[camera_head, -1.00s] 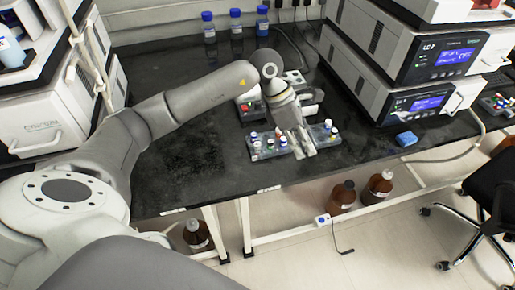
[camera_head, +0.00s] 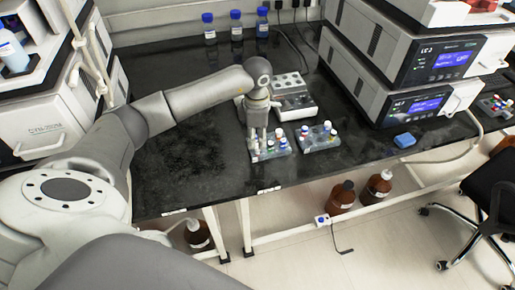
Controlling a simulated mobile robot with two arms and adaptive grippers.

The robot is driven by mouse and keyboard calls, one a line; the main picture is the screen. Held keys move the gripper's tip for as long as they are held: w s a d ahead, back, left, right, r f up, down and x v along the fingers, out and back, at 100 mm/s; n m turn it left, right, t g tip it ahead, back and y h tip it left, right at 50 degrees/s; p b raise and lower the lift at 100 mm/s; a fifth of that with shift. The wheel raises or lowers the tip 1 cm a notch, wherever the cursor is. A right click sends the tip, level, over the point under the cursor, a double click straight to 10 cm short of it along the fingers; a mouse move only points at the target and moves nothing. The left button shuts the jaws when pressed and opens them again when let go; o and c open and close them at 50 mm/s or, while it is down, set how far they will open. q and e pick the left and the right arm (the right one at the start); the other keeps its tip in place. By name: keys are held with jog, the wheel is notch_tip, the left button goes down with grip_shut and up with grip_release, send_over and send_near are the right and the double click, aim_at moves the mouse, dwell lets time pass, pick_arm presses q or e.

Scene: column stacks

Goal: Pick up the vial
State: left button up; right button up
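Several small vials with coloured caps stand in two clear racks on the black bench. The left rack (camera_head: 284,152) holds vials with white, blue and red caps. My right gripper is not in view.
A grey device with round wells (camera_head: 293,97) stands behind the racks. Blue-capped bottles (camera_head: 236,28) line the back. The bench left of the racks is clear.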

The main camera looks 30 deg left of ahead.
pick_arm(q)
jog(key=shift+f, duration=1.5)
jog(key=c, duration=0.5)
jog(key=shift+r, duration=0.15)
jog(key=shift+w+r, duration=0.1)
jog(key=shift+r, duration=0.5)
jog(key=s+d+r+b, duration=0.1)
jog(key=s+d+r, duration=0.1)
jog(key=d+r, duration=0.2)
jog(key=s+d+r+b, duration=0.1)
jog(key=s+d+r, duration=0.1)
jog(key=d+r, duration=0.1)
jog(key=s+d+r, duration=0.1)
jog(key=d+r, duration=0.3)
jog(key=d, duration=0.2)
jog(key=shift+s+r+b, duration=0.3)
jog(key=shift+s+b, duration=0.1)
